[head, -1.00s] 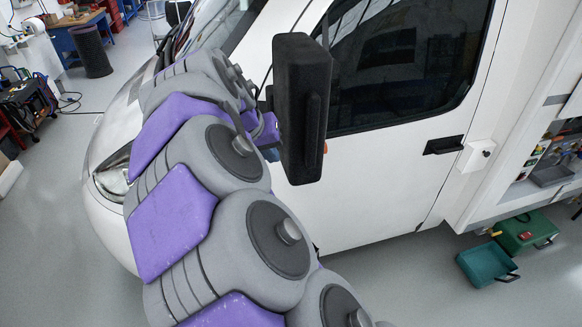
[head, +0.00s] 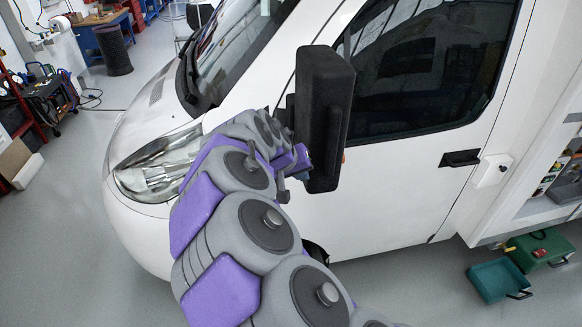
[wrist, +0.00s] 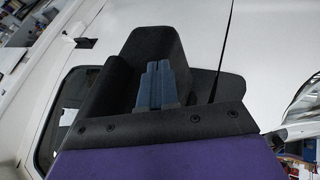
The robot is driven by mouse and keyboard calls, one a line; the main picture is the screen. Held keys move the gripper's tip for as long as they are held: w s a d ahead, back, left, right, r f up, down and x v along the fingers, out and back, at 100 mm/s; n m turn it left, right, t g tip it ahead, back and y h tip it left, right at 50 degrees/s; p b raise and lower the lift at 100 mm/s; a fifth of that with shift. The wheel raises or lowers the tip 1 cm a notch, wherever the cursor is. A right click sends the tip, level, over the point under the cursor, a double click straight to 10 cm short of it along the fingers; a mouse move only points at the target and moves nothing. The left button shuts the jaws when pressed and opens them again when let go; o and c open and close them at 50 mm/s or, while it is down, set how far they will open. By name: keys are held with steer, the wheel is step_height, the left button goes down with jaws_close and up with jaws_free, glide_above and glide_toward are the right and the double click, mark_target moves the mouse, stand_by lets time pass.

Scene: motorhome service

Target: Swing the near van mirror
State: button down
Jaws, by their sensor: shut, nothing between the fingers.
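The near van mirror (head: 322,118) is a tall black housing that stands out from the van's front door in the head view. In the wrist view the black mirror (wrist: 155,45) fills the middle. My gripper shows in the wrist view as two blue-grey fingers (wrist: 158,84) side by side, shut and empty, in front of the mirror housing. In the head view the end of my arm is beside the mirror's left side, and the fingertips are hidden behind the mirror. I cannot tell whether the fingers touch it.
The white van's door (head: 400,190) with its black handle (head: 460,158) is behind the mirror. The headlight (head: 160,165) is left of my arm. A teal tray (head: 497,280) and a green box (head: 540,247) lie on the floor at the right.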

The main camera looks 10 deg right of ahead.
mark_target(323, 174)
steer(key=d, duration=0.5)
steer(key=shift+s, duration=0.15)
steer(key=shift+a, duration=0.5)
steer(key=shift+d, duration=0.1)
